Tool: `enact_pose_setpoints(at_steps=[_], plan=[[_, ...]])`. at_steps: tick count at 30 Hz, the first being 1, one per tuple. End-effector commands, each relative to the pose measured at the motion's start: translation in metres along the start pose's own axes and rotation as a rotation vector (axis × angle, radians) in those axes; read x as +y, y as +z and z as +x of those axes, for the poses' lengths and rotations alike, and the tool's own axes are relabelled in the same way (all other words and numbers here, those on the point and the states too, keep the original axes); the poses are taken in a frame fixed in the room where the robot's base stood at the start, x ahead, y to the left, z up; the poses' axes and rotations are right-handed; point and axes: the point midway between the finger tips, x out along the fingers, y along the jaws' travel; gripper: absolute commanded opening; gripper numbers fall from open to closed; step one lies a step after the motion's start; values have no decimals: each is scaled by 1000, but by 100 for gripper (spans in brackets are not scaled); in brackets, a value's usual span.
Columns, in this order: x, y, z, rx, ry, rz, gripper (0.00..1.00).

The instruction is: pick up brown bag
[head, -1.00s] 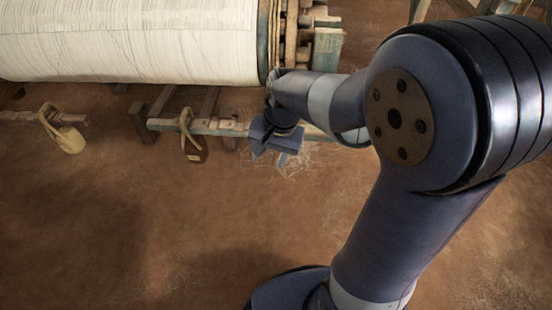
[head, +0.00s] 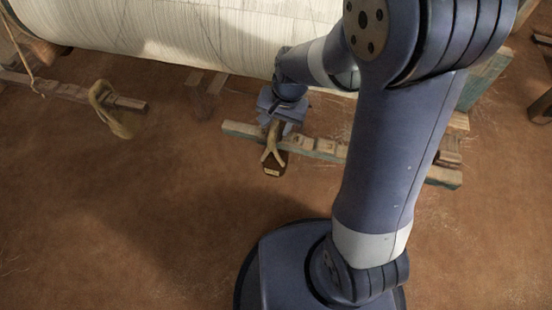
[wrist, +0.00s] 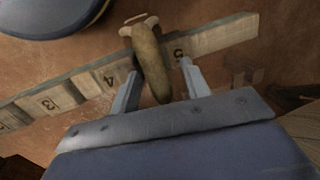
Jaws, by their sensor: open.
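The brown bag (head: 274,164) hangs at the numbered wooden beam, with a tan strap that forks over its dark body and a pale label low on it. My gripper (head: 283,122) is just above the bag, at the top of the strap. In the wrist view my open gripper (wrist: 160,68) has one finger on each side of the thick tan strap (wrist: 152,62). I cannot tell whether either finger touches it. The bag's dark body is not clearly seen there.
The wooden beam (head: 325,149) runs behind the bag and also shows in the wrist view (wrist: 88,80). The big white cloth roll (head: 180,32) lies behind. The brown floor in front is open.

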Motion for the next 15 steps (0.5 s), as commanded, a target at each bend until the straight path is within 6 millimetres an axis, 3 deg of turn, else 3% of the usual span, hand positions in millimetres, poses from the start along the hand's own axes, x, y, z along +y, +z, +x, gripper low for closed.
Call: enact_pose_setpoints(at_steps=[6, 15], plan=[[0, 0, 0, 0, 0, 0, 43], [0, 0, 0, 0, 0, 0, 18]])
